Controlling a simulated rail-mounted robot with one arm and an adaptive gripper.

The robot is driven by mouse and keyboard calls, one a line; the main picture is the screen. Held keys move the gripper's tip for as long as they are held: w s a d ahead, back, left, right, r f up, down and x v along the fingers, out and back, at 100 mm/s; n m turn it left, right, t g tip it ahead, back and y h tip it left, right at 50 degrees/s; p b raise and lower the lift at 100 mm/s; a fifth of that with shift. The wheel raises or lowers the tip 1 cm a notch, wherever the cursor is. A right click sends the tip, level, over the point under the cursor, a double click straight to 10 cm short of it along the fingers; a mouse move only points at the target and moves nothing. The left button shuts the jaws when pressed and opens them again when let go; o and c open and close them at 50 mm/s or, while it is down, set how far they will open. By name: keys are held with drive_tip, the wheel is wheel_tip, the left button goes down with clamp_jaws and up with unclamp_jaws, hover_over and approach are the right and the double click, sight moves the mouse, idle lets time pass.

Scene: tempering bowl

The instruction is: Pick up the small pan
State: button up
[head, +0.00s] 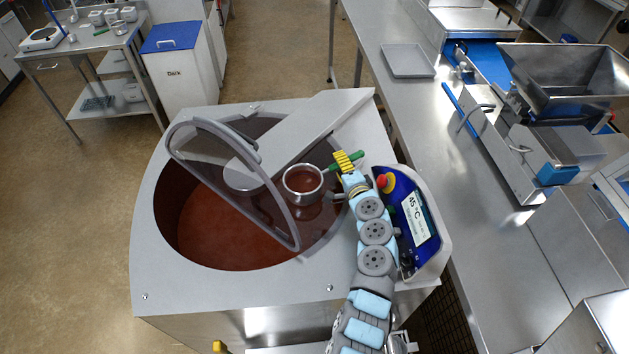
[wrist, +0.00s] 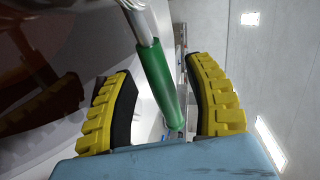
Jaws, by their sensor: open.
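The small pan (head: 303,185) is a round metal pan with brown content inside. It is at the right side of the round bowl opening, above the chocolate. Its green handle (head: 346,163) points up and to the right. My gripper (head: 345,161) is at the handle, with yellow ridged fingers. In the wrist view my gripper (wrist: 163,105) is open, with one finger on each side of the green handle (wrist: 160,80). Gaps show between the handle and both fingers. The pan's metal part (wrist: 138,20) shows at the top; most of the pan is out of that view.
The tempering bowl (head: 215,225) holds brown chocolate under a tilted transparent lid (head: 230,165). A control panel (head: 412,215) with a red button stands close right of my arm. A steel table (head: 490,240) with a grey tray (head: 408,61) lies to the right.

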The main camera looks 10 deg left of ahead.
drive_tip(key=shift+w+a, duration=0.1)
drive_tip(key=shift+w, duration=0.15)
clamp_jaws()
idle(0.3)
